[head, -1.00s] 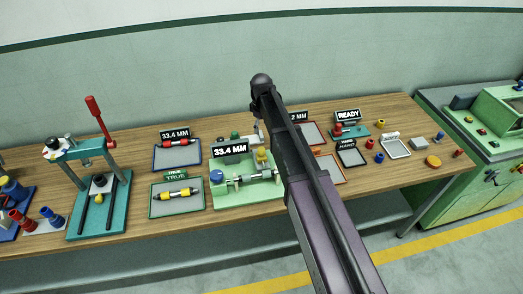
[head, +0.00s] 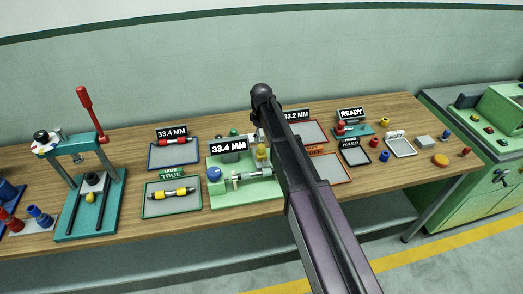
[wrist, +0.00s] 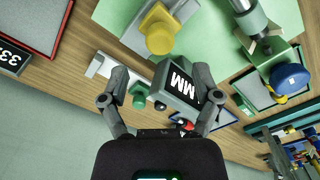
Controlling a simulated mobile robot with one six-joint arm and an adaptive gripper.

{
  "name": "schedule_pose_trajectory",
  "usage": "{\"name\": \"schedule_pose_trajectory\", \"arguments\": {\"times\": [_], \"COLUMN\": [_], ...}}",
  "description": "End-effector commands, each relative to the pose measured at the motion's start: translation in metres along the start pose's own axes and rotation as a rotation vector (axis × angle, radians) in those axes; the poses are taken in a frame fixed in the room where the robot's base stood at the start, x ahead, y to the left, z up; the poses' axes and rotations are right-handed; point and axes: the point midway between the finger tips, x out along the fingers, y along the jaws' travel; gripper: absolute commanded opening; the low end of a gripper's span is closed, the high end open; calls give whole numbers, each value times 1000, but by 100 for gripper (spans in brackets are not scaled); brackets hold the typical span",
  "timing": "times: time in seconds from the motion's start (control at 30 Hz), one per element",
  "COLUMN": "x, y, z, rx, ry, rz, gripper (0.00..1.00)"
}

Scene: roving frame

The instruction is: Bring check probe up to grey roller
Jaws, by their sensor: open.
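In the head view a grey cylinder (head: 250,176), which looks like the grey roller, lies on a green gauge plate (head: 221,200) with a blue knob (head: 214,174). A grey cylinder also shows at the upper right of the wrist view (wrist: 247,14). I cannot tell for sure which part is the check probe; a yellow knob (wrist: 158,38) and a green knob (wrist: 139,101) are near my gripper. My gripper (wrist: 160,84) is open, its fingers either side of the "33.4 MM" display (wrist: 180,84) in that picture. Contact cannot be told. My arm hides the fingers in the head view.
A teal press (head: 92,215) with a red lever stands at the left. Trays with red (head: 172,160) and yellow (head: 158,208) rollers lie beside the plate. A READY stand (head: 352,131), HARD tray (head: 354,158) and SOFT tray (head: 402,152) are at the right.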

Motion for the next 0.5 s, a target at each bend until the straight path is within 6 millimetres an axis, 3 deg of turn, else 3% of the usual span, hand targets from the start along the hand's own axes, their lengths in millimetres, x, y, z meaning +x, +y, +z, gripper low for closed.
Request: {"name": "schedule_pose_trajectory", "arguments": {"times": [0.5], "x": [44], "y": [0], "z": [0], "rx": [0], "ry": [0], "rz": [0], "gripper": [81]}}
